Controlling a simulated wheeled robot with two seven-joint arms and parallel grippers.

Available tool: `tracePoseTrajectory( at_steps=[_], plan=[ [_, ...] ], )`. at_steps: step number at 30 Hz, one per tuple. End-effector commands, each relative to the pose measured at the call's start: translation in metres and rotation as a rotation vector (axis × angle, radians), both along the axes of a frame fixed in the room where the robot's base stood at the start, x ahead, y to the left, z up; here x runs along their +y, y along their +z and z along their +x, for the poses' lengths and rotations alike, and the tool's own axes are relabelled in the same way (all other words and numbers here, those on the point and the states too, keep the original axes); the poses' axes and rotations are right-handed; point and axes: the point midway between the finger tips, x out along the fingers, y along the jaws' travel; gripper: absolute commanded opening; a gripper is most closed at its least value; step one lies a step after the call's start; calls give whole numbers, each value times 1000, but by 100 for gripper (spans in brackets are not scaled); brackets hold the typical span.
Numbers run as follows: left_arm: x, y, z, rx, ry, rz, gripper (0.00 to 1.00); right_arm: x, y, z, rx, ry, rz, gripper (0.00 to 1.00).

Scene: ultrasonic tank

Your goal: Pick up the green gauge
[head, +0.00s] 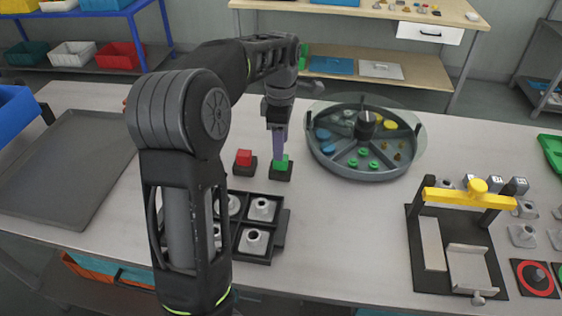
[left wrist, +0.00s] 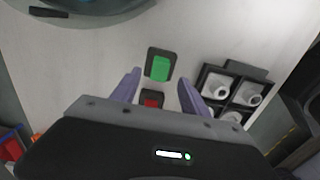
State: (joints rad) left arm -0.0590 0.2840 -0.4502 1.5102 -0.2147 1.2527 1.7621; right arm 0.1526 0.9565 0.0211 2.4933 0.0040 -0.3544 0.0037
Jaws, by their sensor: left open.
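The green gauge (head: 281,162) is a small green block on a dark square base, standing on the light table. In the left wrist view the green gauge (left wrist: 160,68) lies just beyond the fingertips, between their lines. My left gripper (head: 279,150) points down over the green gauge with its purple fingers. In the left wrist view my left gripper (left wrist: 159,79) has its fingers apart with nothing held between them. I cannot tell whether the fingers touch the gauge. A red block (head: 244,158) on a similar base stands just left of it. My right gripper is not in view.
A black compartment tray (head: 284,229) with metal parts stands in front of the gauge. A round sectioned tank (head: 345,172) is to the right. A yellow-barred fixture (head: 452,197) stands farther right. A grey tray (head: 62,165) lies at left. Table between tank and fixture is clear.

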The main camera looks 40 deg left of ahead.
Motion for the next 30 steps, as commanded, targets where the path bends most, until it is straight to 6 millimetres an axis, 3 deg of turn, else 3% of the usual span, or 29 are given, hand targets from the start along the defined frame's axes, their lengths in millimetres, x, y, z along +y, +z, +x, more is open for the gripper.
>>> tracePoseTrajectory(
  at_steps=[8,19,30],
  plan=[
    [0,-4,0,2,0,0,53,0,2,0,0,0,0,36],
    [0,-50,0,0,-1,-1,53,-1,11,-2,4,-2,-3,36],
    [0,-52,0,0,-1,-1,53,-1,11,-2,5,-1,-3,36]
  ],
)
